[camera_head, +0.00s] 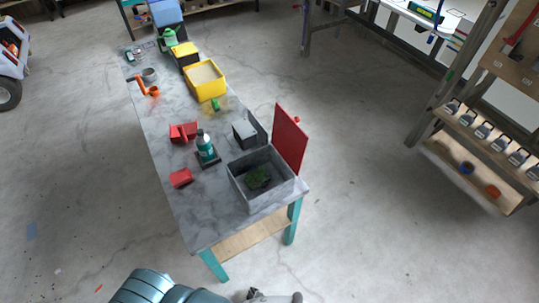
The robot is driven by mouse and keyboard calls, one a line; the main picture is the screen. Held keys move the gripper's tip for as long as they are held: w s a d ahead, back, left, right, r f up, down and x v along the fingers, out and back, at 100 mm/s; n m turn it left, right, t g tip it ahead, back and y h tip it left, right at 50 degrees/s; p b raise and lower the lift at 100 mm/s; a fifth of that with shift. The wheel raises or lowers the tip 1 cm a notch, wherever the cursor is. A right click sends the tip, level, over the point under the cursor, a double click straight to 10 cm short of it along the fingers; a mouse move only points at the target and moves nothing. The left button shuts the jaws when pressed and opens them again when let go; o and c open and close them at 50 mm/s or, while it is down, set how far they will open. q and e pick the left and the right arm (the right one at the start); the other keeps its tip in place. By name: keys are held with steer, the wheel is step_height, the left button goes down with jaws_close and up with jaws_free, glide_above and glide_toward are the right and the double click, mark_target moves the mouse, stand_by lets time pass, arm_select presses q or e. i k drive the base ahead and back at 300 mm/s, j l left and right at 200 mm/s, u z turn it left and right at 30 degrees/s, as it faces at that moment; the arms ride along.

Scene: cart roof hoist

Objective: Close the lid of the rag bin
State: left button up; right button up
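The rag bin is an open grey box (246,194) at the near right corner of the workbench. A dark green crumpled rag (257,179) lies inside it. Its red lid (291,138) stands upright, tilted slightly, along the bin's far right side, so the bin's top is open. A teal part of my own arm cuts in at the bottom edge, with a small grey part beside it, well in front of the bench. I cannot make out either gripper's fingers, and nothing of mine touches the lid or bin.
A yellow bin (205,80) sits farther back. A shelf rack (470,150) stands at right. The floor between is clear.

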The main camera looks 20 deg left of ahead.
mark_target(289, 139)
steer(key=i+l+u, duration=0.1)
steer(key=u, duration=0.35)
steer(key=i+l+u, duration=0.1)
steer(key=u, duration=0.3)
steer(key=l+u, duration=0.2)
steer(key=u, duration=0.25)
steer(key=i+l+u, duration=0.1)
steer(key=u, duration=0.3)
steer(key=l+u, duration=0.3)
steer(key=u, duration=0.15)
steer(key=l+u, duration=0.1)
steer(key=l, duration=0.35)
steer(key=k+l+u, duration=0.1)
steer(key=l, duration=0.35)
steer(key=l+u, duration=0.1)
steer(key=l, duration=0.3)
steer(key=k+l+u, duration=0.1)
steer(key=l, duration=0.35)
steer(key=k+l+u, duration=0.1)
steer(key=l, duration=0.3)
steer(key=k, duration=0.05)
